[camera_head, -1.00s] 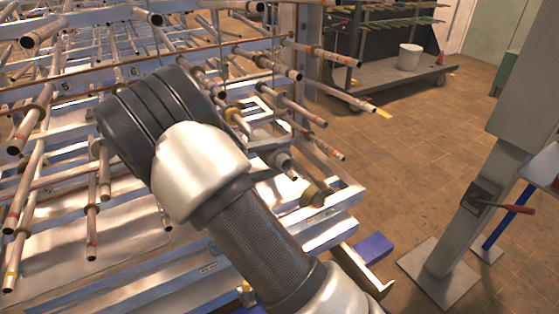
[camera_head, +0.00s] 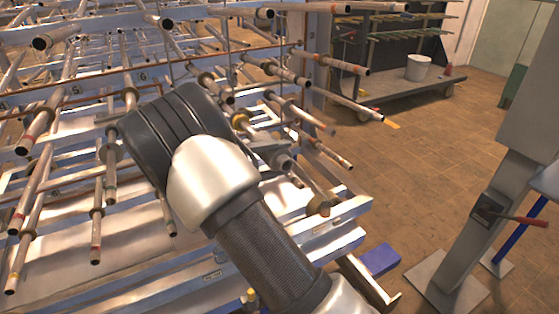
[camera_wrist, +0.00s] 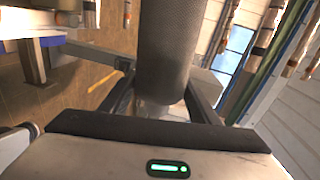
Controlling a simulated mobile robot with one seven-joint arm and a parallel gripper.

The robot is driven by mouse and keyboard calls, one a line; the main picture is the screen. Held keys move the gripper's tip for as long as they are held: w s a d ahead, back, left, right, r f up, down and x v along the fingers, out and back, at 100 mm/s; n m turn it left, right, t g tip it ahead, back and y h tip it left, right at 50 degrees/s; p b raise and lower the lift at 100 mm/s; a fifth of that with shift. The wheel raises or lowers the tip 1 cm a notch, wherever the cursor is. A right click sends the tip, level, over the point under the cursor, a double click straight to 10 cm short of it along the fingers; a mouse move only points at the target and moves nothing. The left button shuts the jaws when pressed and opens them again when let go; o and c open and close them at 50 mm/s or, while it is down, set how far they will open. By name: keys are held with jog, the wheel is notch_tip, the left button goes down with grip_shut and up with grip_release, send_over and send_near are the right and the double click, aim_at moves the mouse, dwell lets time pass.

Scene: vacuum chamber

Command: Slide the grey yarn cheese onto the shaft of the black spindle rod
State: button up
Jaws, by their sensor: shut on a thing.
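In the wrist view, my gripper (camera_wrist: 160,98) has one finger on each side of a dark grey, finely textured cylinder, which I take to be the grey yarn cheese (camera_wrist: 166,48). It is shut on this cylinder near its lower end. The upper end runs out of the picture. In the head view, my gripper (camera_head: 272,148) is mostly hidden behind my own wrist and forearm, among the rods of the metal rack. The cheese cannot be made out there. I cannot tell which of the many rods is the black spindle rod.
The metal rack (camera_head: 345,212) fills the left, with several rods sticking out close around my arm. A grey post (camera_head: 465,225) with a red handle stands at right. A cart (camera_head: 400,85) carries a white bucket (camera_head: 417,67). Open tiled floor lies between.

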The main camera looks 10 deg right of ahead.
jog(key=shift+w, duration=0.15)
jog(key=shift+w+a, duration=0.1)
jog(key=shift+w, duration=0.2)
jog(key=shift+w+r+b, duration=0.1)
jog(key=shift+w+b, duration=0.05)
jog(key=shift+b, duration=0.2)
